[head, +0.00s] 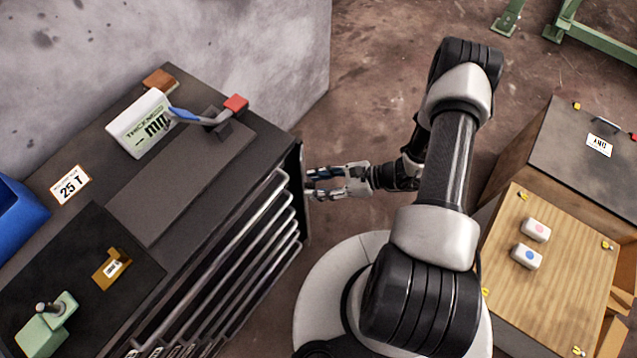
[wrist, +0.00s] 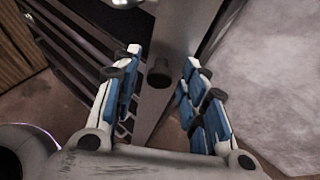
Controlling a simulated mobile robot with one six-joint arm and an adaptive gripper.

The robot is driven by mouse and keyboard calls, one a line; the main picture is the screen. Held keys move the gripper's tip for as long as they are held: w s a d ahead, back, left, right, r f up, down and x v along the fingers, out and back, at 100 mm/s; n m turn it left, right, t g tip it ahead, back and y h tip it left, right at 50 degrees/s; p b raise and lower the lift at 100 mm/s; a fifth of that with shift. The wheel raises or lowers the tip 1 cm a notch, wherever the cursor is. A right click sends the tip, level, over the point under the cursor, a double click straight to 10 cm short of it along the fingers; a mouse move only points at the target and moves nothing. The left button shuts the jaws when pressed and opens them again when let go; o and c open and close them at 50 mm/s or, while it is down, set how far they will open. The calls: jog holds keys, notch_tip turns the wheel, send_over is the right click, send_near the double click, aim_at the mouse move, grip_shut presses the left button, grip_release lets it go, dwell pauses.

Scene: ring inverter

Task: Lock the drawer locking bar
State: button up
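The drawer cabinet (head: 225,255) stands at the left in the head view, with several metal-handled drawers on its front. The locking bar (head: 300,170) is a dark upright strip at the cabinet's right front edge. In the wrist view the bar (wrist: 182,35) is a grey strip with a dark round knob (wrist: 159,74) on it. My gripper (head: 310,184) is beside the bar, pointing left at it. In the wrist view my gripper (wrist: 160,80) is open, its blue-padded fingers on either side of the knob, with gaps visible. I cannot tell how deep the knob sits between them.
The cabinet top holds a white box (head: 140,123), a red-ended lever (head: 235,104), a blue bin (head: 18,222) and a green device (head: 48,325). A wooden-topped bench (head: 555,280) with two small button boxes stands right. The floor (head: 365,70) behind my arm is clear.

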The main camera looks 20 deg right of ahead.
grip_shut()
jog(key=shift+s+a+t, duration=0.1)
jog(key=shift+t, duration=0.2)
jog(key=m+t+h, duration=0.1)
jog(key=a+m+t+h+p, duration=0.1)
jog(key=m, duration=0.1)
jog(key=shift+s+a+t, duration=0.15)
jog(key=shift+s+t, duration=0.2)
jog(key=shift+t, duration=0.05)
jog(key=shift+a+m+t+h+p, duration=0.35)
jog(key=shift+m+t+h, duration=0.3)
jog(key=shift+m, duration=0.2)
jog(key=shift+a+m+t+h+p, duration=0.3)
jog(key=shift+m+t+h, duration=0.3)
jog(key=shift+m, duration=0.25)
jog(key=shift+o, duration=0.7)
grip_release()
